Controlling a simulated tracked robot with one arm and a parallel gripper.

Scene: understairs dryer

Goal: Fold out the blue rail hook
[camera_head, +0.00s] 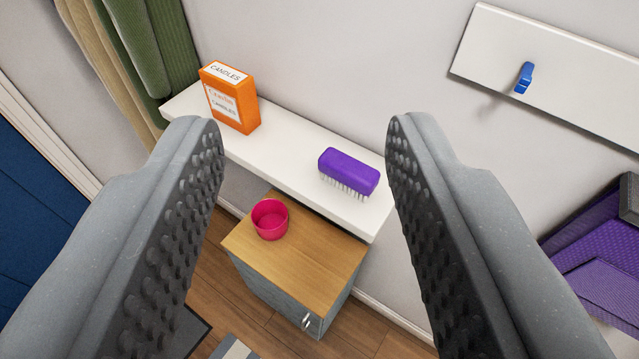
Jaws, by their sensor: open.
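The blue rail hook (524,78) is a small blue piece on a white wall rail (590,98) at the upper right. I cannot tell how far it is folded out. My gripper (304,130) is open and empty, with its two grey, studded fingers wide apart in the foreground. The hook is to the right of the right finger and farther away, at the wall. Nothing touches it.
A white shelf (285,150) carries an orange candle box (232,98) and a purple brush (348,173). Below is a wood-topped cabinet (310,265) with a pink cup (270,219). Purple items (600,250) are at the right. Green and tan cloths (150,45) hang at the left.

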